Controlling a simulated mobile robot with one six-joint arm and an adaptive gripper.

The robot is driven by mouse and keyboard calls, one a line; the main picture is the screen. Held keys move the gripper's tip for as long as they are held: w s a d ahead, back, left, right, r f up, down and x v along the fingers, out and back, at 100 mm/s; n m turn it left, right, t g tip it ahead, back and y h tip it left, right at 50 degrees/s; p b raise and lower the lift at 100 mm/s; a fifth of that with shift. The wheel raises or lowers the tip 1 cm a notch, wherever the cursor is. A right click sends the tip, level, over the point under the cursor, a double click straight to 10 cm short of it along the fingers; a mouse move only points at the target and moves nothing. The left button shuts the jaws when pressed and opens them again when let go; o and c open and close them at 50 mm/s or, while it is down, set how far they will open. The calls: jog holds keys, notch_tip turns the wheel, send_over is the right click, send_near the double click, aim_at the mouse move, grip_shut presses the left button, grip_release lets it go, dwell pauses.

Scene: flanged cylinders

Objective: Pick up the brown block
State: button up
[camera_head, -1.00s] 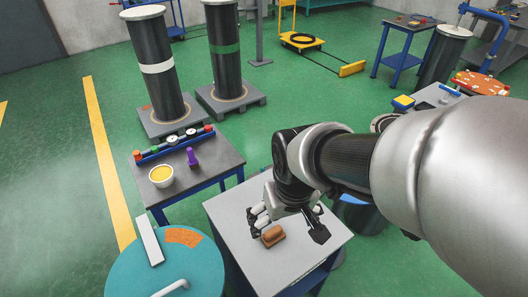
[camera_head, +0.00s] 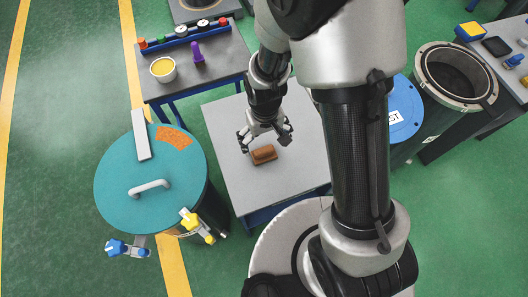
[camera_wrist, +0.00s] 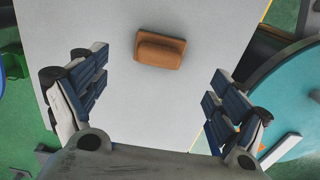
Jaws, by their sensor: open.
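The brown block (camera_head: 263,154) lies on the light grey top of a small table (camera_head: 230,188). It has a raised, rounded upper part on a wider base. My gripper (camera_head: 265,142) is over the same table, close to the block in the head view. In the wrist view, the block (camera_wrist: 160,49) lies ahead of the two fingers and between their lines, near the top of the picture. The fingers (camera_wrist: 148,98) are spread wide apart with nothing between them. Nothing hides the block in the wrist view.
A teal drum (camera_head: 118,181) with a handle stands left of the table. A dark table (camera_head: 213,78) behind holds a bowl (camera_head: 163,70), a purple object (camera_head: 197,54) and a rail of coloured knobs. A blue-lidded drum (camera_head: 400,117) stands at right. The tabletop around the block is clear.

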aim_at(264, 149)
jog(key=f+b, duration=0.1)
jog(key=f, duration=0.2)
jog(key=f+b, duration=0.1)
jog(key=f, duration=0.2)
jog(key=f+b, duration=0.1)
jog(key=f, duration=0.2)
jog(key=shift+w+a, duration=0.1)
jog(key=shift+w, duration=0.15)
jog(key=shift+r, duration=0.1)
jog(key=c, duration=1.2)
jog(key=shift+r, duration=0.1)
notch_tip(264, 149, up, 20)
jog(key=p, duration=0.6)
